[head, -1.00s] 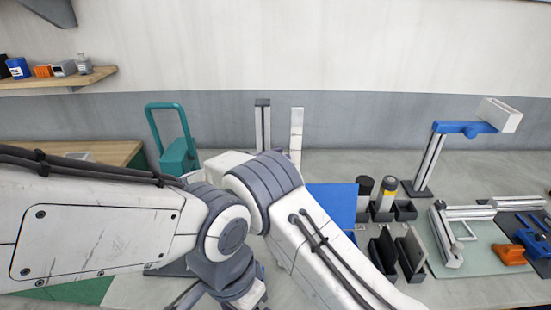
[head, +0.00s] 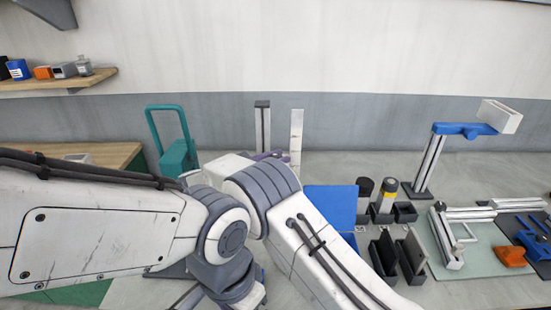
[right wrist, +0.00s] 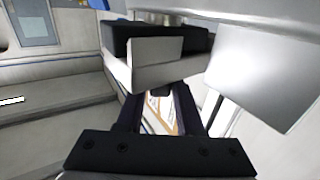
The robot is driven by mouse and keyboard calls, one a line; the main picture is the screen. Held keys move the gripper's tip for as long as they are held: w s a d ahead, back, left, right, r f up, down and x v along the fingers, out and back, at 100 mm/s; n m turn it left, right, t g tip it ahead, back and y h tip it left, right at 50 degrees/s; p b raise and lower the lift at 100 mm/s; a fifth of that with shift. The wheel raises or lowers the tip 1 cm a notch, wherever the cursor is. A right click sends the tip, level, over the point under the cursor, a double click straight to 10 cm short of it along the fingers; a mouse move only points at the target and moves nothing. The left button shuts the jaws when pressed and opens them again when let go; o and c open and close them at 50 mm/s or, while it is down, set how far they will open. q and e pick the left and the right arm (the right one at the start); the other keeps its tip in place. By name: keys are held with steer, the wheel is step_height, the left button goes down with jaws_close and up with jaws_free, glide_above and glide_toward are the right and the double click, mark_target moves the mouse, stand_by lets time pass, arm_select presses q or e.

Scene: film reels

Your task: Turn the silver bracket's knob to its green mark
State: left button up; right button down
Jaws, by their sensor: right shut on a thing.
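Two upright posts, one silver with a dark top (head: 262,125) and one pale (head: 297,138), stand at the back behind my arm. I cannot tell whether they belong to the silver bracket. In the head view my right gripper is mostly hidden behind the arm; only a small dark part (head: 268,156) shows above it. In the right wrist view my right gripper (right wrist: 157,75) is shut at a black-and-light block. A flat silver plate (right wrist: 268,70) is close beside it at right. The knob and its green mark cannot be made out. My left gripper is not in view.
A teal handled frame (head: 178,155) stands left of the posts. A blue panel (head: 332,204), black holders (head: 405,211) and a blue-topped stand (head: 428,160) are to the right. A pale green mat (head: 480,260) lies at far right. Bare bench shows behind the holders.

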stand_by(0.7)
steer(key=c, duration=0.5)
jaws_free()
steer(key=shift+c, duration=0.2)
